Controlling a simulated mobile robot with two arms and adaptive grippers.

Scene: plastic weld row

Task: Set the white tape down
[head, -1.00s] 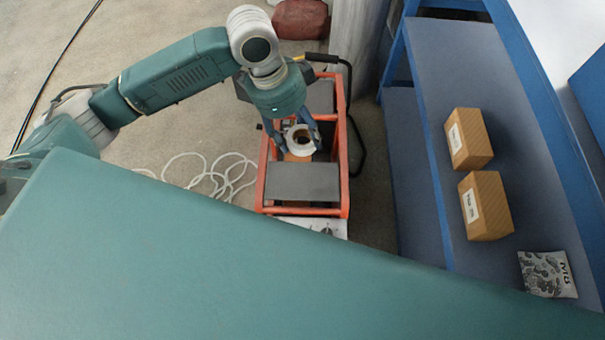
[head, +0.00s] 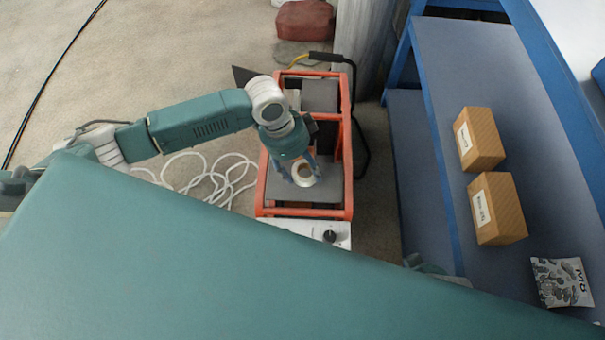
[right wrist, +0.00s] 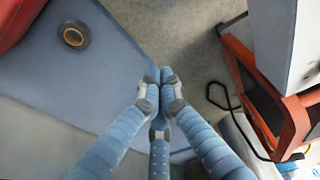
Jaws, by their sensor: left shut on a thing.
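The white tape (head: 306,183) is a white roll with a brown core in the head view. My left gripper (head: 303,172) points down and is shut on it, with blue fingers at its sides. The roll is over the near grey panel (head: 279,190) of the orange cart (head: 348,185). I cannot tell whether it touches the panel. My right gripper (right wrist: 163,88) shows in the right wrist view with its fingertips together and nothing visible between them.
Two cardboard boxes (head: 480,139) (head: 497,208) and a printed packet (head: 562,282) lie on the blue shelf at right. White cable (head: 205,178) lies on the floor left of the cart. In the right wrist view a dark tape roll (right wrist: 74,35) lies on a blue surface.

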